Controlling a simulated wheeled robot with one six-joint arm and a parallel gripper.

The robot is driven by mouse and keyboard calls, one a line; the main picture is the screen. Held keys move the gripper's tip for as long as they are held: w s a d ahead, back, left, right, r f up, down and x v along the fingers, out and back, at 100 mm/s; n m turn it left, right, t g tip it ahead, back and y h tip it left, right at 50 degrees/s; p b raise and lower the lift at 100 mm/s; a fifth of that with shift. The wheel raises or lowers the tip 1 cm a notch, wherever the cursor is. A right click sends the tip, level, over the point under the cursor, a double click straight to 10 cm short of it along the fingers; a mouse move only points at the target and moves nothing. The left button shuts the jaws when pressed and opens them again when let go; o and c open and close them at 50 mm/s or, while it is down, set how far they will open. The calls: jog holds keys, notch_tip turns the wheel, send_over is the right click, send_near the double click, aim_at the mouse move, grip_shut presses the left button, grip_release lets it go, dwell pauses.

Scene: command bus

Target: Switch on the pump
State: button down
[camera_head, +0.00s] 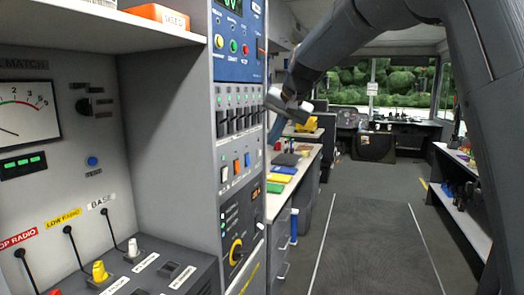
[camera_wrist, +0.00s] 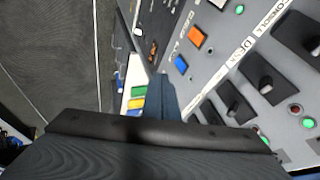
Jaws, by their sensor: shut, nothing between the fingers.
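A grey control panel (camera_head: 228,200) carries a row of three rockers: white (camera_head: 224,174), orange (camera_head: 237,166) and blue (camera_head: 247,159). The wrist view also shows the orange rocker (camera_wrist: 197,38) and the blue rocker (camera_wrist: 182,65). Small labels sit beside them, too small to read surely, so I cannot tell which control is the pump's. My gripper (camera_head: 290,105) is shut and empty, in the air to the right of the panel's upper part. In the wrist view, its dark body fills the bottom and hides part of the panel.
Several black switches (camera_head: 236,122) with small lights sit above the rockers. A yellow rotary knob (camera_head: 236,250) is lower down. A desk with coloured folders (camera_head: 279,179) stands behind the panel. The aisle floor (camera_head: 370,235) to the right is clear. A shelf (camera_head: 90,18) juts out at upper left.

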aim_at(248, 160)
jog(key=w+a+f+p, duration=0.4)
jog(key=w+a+f, duration=0.2)
jog(key=f, duration=0.2)
jog(key=shift+a+f, duration=0.2)
jog(key=shift+a, duration=0.1)
jog(key=shift+a+f, duration=0.1)
jog(key=shift+a, duration=0.1)
dwell(0.4)
